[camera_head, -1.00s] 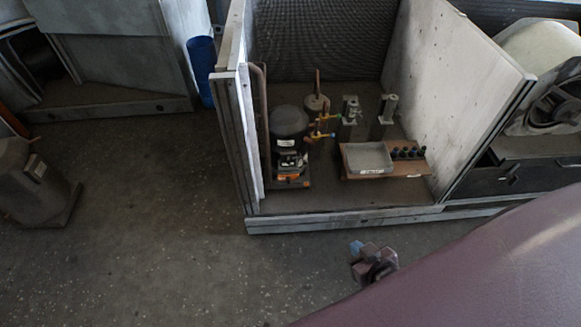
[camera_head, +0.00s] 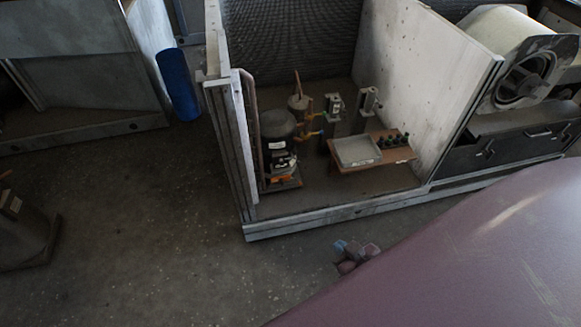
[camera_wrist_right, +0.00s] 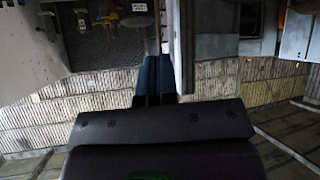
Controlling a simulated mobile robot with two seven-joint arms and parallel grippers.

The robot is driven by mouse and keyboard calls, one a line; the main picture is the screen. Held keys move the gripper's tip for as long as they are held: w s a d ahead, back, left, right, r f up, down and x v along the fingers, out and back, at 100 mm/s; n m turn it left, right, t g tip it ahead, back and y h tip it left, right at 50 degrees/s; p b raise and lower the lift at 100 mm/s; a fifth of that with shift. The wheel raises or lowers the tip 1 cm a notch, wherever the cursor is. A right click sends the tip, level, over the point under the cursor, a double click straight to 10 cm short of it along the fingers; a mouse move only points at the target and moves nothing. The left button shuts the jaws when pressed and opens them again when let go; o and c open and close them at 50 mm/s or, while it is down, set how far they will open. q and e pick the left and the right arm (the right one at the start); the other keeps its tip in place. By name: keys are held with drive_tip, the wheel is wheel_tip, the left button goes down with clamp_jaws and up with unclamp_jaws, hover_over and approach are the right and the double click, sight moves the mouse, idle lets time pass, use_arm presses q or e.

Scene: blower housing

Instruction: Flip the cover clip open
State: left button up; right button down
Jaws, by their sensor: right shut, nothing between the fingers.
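A black dome-shaped compressor (camera_head: 277,126) stands on the floor of the open housing, near its left wall. A small dark unit with white labels and an orange part (camera_head: 283,163) is on its front; I cannot make out the cover clip or its state at this size. My right gripper (camera_head: 340,246) is in front of the housing's front edge, well apart from the compressor. In the right wrist view its dark blue fingers (camera_wrist_right: 154,66) are together with nothing between them. My left gripper is not in view.
The housing's left wall (camera_head: 232,150) and right wall (camera_head: 432,95) flank the inside. A grey tray (camera_head: 357,164) and several dark knobs sit on a brown board right of the compressor. A blue cylinder (camera_head: 178,84) stands at left. Bare floor (camera_head: 130,240) lies front left.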

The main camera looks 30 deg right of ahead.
drive_tip(key=shift+d, duration=0.15)
drive_tip(key=w+d+f+n+g+h+b, duration=0.1)
drive_tip(key=w+d+f+n+h+b, duration=0.15)
drive_tip(key=w+f+b, duration=0.6)
drive_tip(key=w+d+f+n+g+h+b, duration=0.1)
drive_tip(key=w+f+n+h+b, duration=0.2)
drive_tip(key=w+f, duration=1)
use_arm(q)
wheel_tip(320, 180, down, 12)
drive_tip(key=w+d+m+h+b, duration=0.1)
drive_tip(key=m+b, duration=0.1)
drive_tip(key=b, duration=0.6)
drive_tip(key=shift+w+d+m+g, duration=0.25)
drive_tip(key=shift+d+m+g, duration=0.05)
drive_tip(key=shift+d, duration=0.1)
use_arm(e)
drive_tip(key=w+a+h, duration=0.1)
drive_tip(key=w+h, duration=0.2)
drive_tip(key=w, duration=0.6)
drive_tip(key=w+a+t+h, duration=0.1)
drive_tip(key=w+h, duration=0.3)
drive_tip(key=w, duration=0.5)
drive_tip(key=shift+w+a+f, duration=0.2)
drive_tip(key=shift+a+f, duration=0.1)
drive_tip(key=shift+f, duration=0.1)
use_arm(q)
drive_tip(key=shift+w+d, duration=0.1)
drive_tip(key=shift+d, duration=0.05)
